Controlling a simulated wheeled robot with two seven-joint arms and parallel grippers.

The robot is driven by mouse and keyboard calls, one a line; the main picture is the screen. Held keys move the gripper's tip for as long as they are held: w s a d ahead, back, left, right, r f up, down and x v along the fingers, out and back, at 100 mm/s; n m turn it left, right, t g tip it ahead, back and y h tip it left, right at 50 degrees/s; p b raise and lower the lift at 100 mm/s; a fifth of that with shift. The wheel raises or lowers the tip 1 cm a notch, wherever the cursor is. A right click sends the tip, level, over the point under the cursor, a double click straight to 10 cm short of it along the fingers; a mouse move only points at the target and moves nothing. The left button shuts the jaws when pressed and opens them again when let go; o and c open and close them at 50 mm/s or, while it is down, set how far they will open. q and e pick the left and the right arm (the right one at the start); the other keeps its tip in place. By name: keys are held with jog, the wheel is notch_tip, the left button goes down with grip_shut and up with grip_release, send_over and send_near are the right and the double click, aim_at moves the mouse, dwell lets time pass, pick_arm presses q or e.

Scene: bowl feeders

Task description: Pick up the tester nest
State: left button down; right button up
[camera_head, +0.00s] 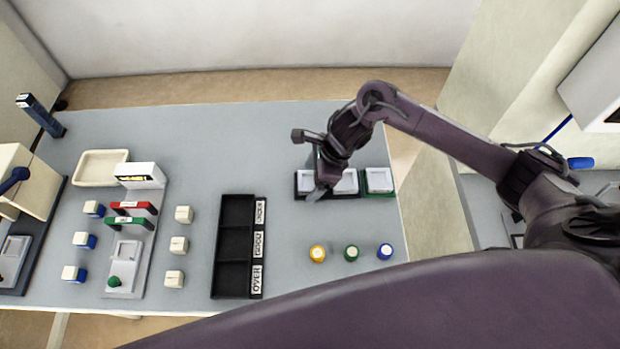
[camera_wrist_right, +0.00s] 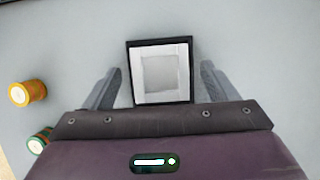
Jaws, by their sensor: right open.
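A row of three square nests with pale recessed tops stands at the table's right. The left nest (camera_head: 308,181) has a black frame, the middle nest (camera_head: 347,182) is partly hidden, and the right nest (camera_head: 379,180) is green. No label shows which is the tester nest. My right gripper (camera_head: 322,188) is over the left part of the row. In the right wrist view, my open right gripper (camera_wrist_right: 157,82) has its fingers on either side of the black-framed nest (camera_wrist_right: 161,70), apart from it. My left gripper is not in view.
Yellow (camera_head: 318,254), green (camera_head: 351,253) and blue (camera_head: 385,251) round pieces stand in front of the nests. A black sorting tray (camera_head: 235,230) lies left of them. A grey fixture (camera_head: 127,250) and several white blocks are farther left.

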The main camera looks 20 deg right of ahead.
jog(key=shift+w, duration=0.1)
jog(key=c, duration=1.1)
jog(key=shift+c, duration=0.2)
